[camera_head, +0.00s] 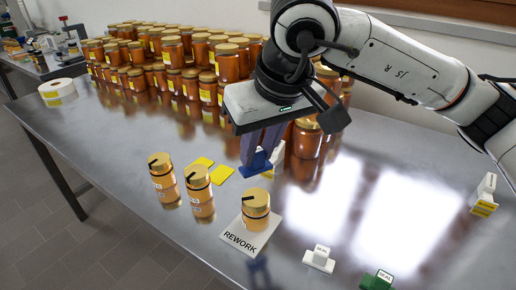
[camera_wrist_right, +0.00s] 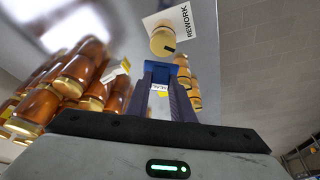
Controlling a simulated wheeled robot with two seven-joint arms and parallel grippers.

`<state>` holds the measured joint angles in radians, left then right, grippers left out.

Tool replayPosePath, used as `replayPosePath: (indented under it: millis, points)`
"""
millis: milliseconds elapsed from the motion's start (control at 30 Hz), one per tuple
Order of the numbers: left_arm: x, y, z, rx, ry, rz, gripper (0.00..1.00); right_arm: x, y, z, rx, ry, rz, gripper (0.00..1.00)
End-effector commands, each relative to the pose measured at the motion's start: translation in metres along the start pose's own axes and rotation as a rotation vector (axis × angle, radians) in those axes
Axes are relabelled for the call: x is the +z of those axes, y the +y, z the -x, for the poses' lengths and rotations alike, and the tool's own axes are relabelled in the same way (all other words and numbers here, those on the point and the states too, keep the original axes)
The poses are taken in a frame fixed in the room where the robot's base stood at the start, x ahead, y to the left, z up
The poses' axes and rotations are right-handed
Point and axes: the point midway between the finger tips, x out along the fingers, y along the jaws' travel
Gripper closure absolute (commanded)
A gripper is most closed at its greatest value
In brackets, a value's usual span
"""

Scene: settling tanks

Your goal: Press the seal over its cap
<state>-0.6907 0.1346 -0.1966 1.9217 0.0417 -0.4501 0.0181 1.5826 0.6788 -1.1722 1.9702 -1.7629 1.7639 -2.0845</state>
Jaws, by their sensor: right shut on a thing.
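My right gripper (camera_head: 258,160) is shut on a blue seal piece (camera_head: 255,167) with a small white label and holds it above the table. In the right wrist view the blue seal (camera_wrist_right: 160,70) sits between the fingertips. A honey jar (camera_head: 256,222) with a gold cap and a black strip stands on the white REWORK card (camera_head: 270,233), in front of the gripper. Two similar jars, a left one (camera_head: 162,180) and a nearer one (camera_head: 200,195), stand left of the card, with black strips on their caps. My left gripper is not in view.
Several stacked honey jars (camera_head: 227,62) fill the back. Yellow labels (camera_head: 221,174) lie behind the near jars. A white SEAL piece (camera_head: 319,258), a green SEAL piece (camera_head: 377,281) and a white-and-yellow piece (camera_head: 484,197) are at right. A label roll (camera_head: 57,91) is at left. The right-hand tabletop is mostly clear.

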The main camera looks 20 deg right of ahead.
Motion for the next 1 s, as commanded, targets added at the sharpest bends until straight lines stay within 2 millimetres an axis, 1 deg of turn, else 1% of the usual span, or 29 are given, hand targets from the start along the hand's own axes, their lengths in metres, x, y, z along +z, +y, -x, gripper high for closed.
replayPosePath:
  millis: [33,600,733,1000]
  points:
    - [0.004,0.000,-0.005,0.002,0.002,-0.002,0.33,0.003,0.000,-0.007,0.000,0.000,0.000,1.00]
    - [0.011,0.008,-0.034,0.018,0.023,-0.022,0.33,0.024,0.000,-0.058,0.000,0.000,0.000,1.00]
    - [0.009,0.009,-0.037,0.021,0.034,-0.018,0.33,0.026,0.000,-0.063,0.000,0.000,0.000,1.00]
    - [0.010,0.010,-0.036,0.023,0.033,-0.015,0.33,0.026,0.000,-0.062,0.000,0.000,0.000,1.00]
